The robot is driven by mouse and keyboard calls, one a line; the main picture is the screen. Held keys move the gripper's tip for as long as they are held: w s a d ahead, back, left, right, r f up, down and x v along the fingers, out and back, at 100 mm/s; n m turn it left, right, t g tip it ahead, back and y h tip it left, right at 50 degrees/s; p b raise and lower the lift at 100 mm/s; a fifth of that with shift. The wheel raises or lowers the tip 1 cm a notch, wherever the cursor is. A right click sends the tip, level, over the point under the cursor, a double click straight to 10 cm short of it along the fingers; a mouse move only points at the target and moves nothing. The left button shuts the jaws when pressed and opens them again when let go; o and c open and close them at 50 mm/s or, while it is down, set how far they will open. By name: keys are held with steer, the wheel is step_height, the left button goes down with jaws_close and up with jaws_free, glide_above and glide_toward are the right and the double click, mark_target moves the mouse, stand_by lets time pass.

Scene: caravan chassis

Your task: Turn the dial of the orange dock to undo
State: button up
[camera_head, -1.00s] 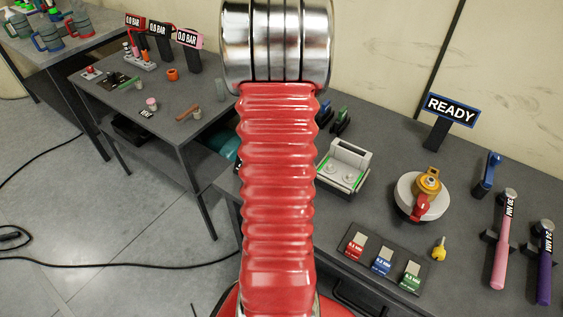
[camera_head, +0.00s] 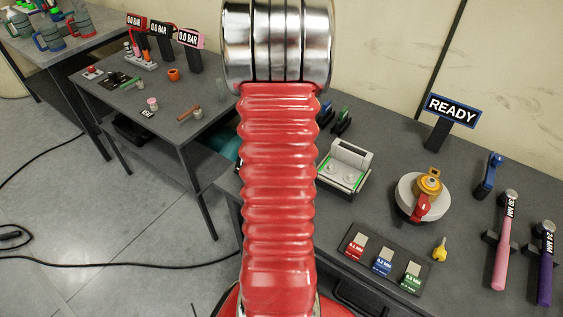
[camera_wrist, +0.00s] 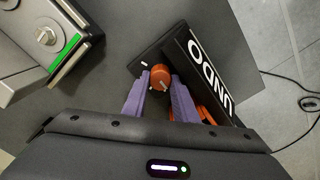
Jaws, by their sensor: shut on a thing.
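The orange dial (camera_wrist: 159,78) shows in the wrist view, a small round knob with a pale mark on its face. My gripper (camera_wrist: 158,84) has two purple fingers, one on each side of the dial, and is shut on it. Behind the dial stands a dark sign (camera_wrist: 212,68) with "UNDO" in white letters. More orange parts (camera_wrist: 207,114) show partly behind the right finger, mostly hidden. In the head view my red arm hides the gripper and the dial.
A grey unit with a green strip (camera_wrist: 62,52) stands left of my gripper in the wrist view. The head view shows a "READY" sign (camera_head: 452,109), a round white base with a red lever (camera_head: 422,206), a yellow key (camera_head: 440,249), and pink (camera_head: 503,250) and purple (camera_head: 546,260) handled tools.

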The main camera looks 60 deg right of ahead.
steer(key=o, duration=1)
steer(key=shift+o, duration=0.2)
steer(key=shift+r, duration=0.1)
steer(key=shift+r, duration=0.55)
steer(key=shift+s+r, duration=0.1)
steer(key=shift+r, duration=3.25)
